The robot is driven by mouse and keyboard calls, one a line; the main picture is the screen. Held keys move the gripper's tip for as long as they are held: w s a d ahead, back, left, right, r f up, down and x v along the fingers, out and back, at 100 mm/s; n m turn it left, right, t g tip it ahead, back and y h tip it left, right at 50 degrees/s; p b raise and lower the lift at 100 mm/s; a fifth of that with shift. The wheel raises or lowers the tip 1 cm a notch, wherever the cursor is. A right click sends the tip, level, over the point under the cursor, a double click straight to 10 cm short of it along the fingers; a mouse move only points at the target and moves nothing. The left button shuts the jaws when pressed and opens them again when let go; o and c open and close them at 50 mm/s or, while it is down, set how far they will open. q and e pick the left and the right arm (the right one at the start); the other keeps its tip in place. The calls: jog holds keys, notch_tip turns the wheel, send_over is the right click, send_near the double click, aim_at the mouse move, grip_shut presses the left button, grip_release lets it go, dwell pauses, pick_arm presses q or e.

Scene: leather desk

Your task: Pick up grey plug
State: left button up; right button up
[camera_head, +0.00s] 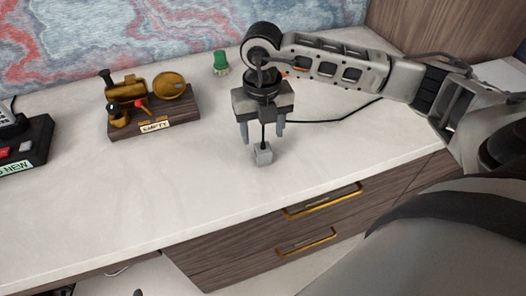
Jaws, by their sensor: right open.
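The grey plug (263,156) is a small light-grey block on the white desk top, near its front edge. My right gripper (262,138) points down above the plug. Its two fingers are apart, one on each side of a thin dark piece that rises from the plug. The fingertips look higher than the plug's block, and I cannot tell whether they touch anything. A black cable (335,117) runs across the desk to the right from behind the gripper. My left gripper is out of view.
A wooden stand with brass parts (155,121) and an "EMPTY" label is at left. Another dark stand (38,140) is at the left edge. A green-topped object (220,62) stands behind the gripper. Drawers with gold handles (322,202) are below the desk edge. The front-left desk top is clear.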

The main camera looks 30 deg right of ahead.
aim_at(263, 147)
jog(key=shift+w+d+f+p, duration=0.1)
jog(key=shift+f+p, duration=0.1)
jog(key=shift+f, duration=1.5)
jog(key=shift+w+d+f+p, duration=0.1)
jog(key=shift+f+p, duration=0.1)
jog(key=shift+f, duration=1.45)
jog(key=c, duration=1.2)
